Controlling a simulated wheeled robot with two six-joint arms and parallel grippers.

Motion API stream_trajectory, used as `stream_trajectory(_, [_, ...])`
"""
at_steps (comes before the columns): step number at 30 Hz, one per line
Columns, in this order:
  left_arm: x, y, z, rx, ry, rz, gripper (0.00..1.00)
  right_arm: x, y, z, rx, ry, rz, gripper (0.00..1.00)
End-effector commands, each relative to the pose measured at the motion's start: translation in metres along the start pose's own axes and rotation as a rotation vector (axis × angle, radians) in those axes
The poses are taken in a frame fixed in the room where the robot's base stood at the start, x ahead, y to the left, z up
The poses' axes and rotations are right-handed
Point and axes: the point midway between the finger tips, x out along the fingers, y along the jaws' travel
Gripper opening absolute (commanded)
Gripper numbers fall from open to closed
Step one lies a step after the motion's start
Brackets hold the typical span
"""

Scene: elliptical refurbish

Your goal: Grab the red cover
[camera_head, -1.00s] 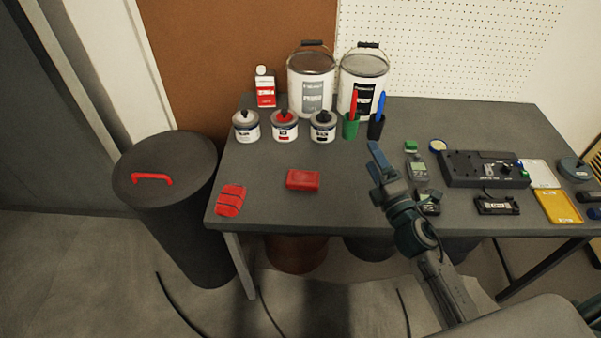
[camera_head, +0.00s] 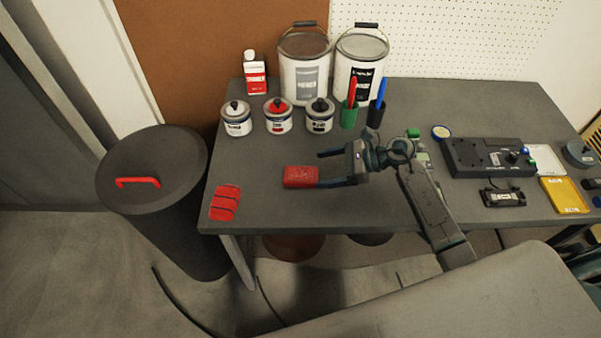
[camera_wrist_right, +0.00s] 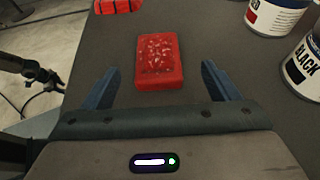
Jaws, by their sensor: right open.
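A red block-shaped piece (camera_head: 301,177), which looks like the red cover, lies flat on the dark table near its front left part. My right gripper (camera_head: 319,168) comes in from the right, its fingers pointing left toward the red piece. It is open. In the right wrist view the red piece (camera_wrist_right: 159,62) lies ahead, roughly centred between the spread fingertips (camera_wrist_right: 159,70), with gaps on both sides. The lower finger looks very close to the piece in the head view; whether they touch I cannot tell. My left gripper does not show clearly in any view.
A ribbed red item (camera_head: 225,203) lies at the table's front left corner. Small paint cans (camera_head: 277,117) and large buckets (camera_head: 304,75) stand behind. Pen cups (camera_head: 349,115) stand behind my gripper. A black device (camera_head: 487,157) is at right. A lidded bin (camera_head: 152,165) stands left.

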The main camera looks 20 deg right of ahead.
Motion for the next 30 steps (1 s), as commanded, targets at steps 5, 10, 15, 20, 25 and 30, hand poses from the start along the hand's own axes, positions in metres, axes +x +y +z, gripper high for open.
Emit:
stream_trajectory(5, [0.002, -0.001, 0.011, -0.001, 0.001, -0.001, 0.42, 0.02, 0.0, 0.002, 0.001, -0.003, 0.0, 0.82])
stream_trajectory(10, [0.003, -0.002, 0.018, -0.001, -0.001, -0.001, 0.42, 0.027, 0.001, 0.002, 0.002, -0.002, -0.001, 0.82])
stream_trajectory(15, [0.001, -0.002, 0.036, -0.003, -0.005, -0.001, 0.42, 0.042, 0.003, 0.005, 0.004, -0.005, 0.0, 0.82])
stream_trajectory(20, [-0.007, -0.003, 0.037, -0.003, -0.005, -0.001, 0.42, 0.067, 0.004, 0.003, 0.005, -0.005, -0.001, 0.82])
stream_trajectory(25, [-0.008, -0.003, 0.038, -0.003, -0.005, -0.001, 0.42, 0.075, 0.004, 0.001, 0.001, -0.002, -0.001, 0.82])
stream_trajectory(30, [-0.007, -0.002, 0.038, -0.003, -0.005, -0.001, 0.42, 0.075, 0.004, 0.0, 0.001, -0.002, -0.002, 0.82])
